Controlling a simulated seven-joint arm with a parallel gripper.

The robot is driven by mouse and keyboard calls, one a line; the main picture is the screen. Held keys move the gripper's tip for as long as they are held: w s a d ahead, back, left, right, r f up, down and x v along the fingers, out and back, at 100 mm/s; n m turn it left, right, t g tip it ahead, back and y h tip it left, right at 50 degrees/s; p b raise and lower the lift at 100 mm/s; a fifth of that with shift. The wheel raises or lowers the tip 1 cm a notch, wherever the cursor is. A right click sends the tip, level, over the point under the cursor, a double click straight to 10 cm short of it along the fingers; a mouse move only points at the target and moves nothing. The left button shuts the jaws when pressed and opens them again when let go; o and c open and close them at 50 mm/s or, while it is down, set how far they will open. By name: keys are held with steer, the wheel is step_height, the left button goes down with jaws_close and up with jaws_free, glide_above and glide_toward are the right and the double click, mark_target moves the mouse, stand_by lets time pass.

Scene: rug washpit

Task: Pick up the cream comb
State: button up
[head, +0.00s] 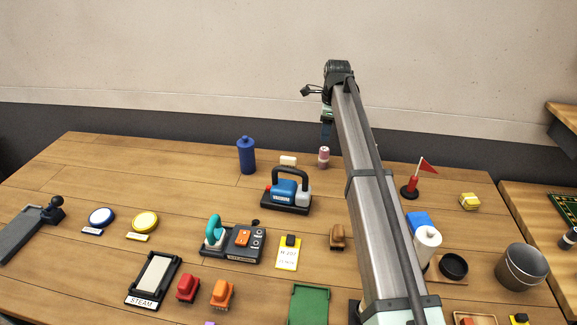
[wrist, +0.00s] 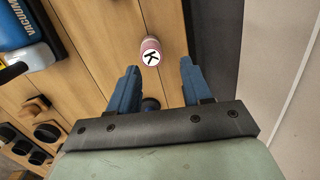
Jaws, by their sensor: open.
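A small cream piece that looks like the cream comb (head: 288,160) lies on the far part of the table, behind the blue vacuum and right of the blue bottle. I cannot make it out in the wrist view. My gripper (head: 327,131) is raised above the table's far edge, to the right of the comb. In the wrist view its two blue fingers (wrist: 158,68) are apart with nothing held between them. A pink bottle with a K on its top (wrist: 149,53) shows beyond the fingertips; it stands on the table right of the comb (head: 323,157).
The blue vacuum with a black handle (head: 287,194) stands just in front of the comb. The blue bottle (head: 246,155) stands to its left. A red flag on a stand (head: 411,187) is at the right. The far left tabletop is clear.

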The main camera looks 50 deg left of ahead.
steer(key=r+h, duration=0.1)
steer(key=r, duration=0.1)
glide_above(288, 157)
steer(key=w, duration=0.1)
steer(key=f, duration=0.9)
steer(key=s+f, duration=0.1)
steer(key=f, duration=0.4)
steer(key=shift+r, duration=0.1)
jaws_close()
